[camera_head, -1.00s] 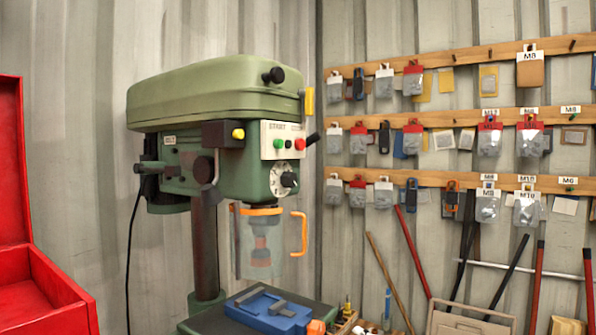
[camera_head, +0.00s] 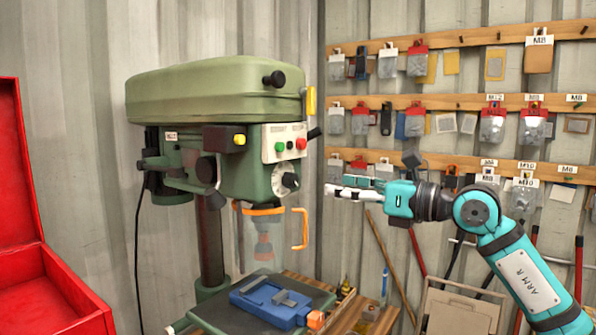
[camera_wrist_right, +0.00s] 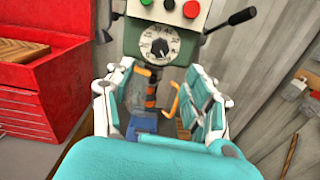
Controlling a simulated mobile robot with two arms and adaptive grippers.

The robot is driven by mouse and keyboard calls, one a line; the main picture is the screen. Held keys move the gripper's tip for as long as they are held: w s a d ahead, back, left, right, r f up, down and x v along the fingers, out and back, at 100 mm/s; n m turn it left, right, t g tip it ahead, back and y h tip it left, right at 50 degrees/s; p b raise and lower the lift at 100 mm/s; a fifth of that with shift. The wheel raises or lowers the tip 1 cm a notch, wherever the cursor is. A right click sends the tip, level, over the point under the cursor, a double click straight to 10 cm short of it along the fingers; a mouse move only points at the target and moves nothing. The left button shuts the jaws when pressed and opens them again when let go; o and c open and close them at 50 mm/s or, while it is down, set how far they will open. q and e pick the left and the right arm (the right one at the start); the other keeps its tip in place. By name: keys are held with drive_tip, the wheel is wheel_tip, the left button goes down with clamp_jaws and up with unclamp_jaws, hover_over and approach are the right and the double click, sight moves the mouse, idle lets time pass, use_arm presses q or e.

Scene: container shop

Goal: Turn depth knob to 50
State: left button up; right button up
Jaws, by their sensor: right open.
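The depth knob is black on a round white dial (camera_head: 285,180) with markings, on the front of the green drill press (camera_head: 215,97). In the right wrist view the dial (camera_wrist_right: 159,45) shows straight ahead, beyond the fingers; its exact setting is too small to read. My right gripper (camera_head: 335,191) is open and empty, to the right of the knob and apart from it, pointing left. In the right wrist view its two fingers (camera_wrist_right: 160,105) stand wide apart, below the dial. My left gripper is not in view.
An orange-handled clear guard (camera_head: 264,236) hangs below the dial. A blue vise (camera_head: 270,302) sits on the drill table. A black lever (camera_wrist_right: 229,20) sticks out right of the buttons. A red tool chest (camera_head: 40,285) stands left. Pegboard rails with bags are behind my arm.

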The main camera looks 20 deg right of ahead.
sight(295, 182)
drive_tip(key=p+x, duration=0.4)
drive_tip(key=x, duration=0.5)
drive_tip(key=shift+w+a+r, duration=0.15)
drive_tip(key=shift+w+a, duration=0.1)
drive_tip(key=shift+w, duration=0.1)
drive_tip(key=shift+w+a, duration=0.35)
clamp_jaws()
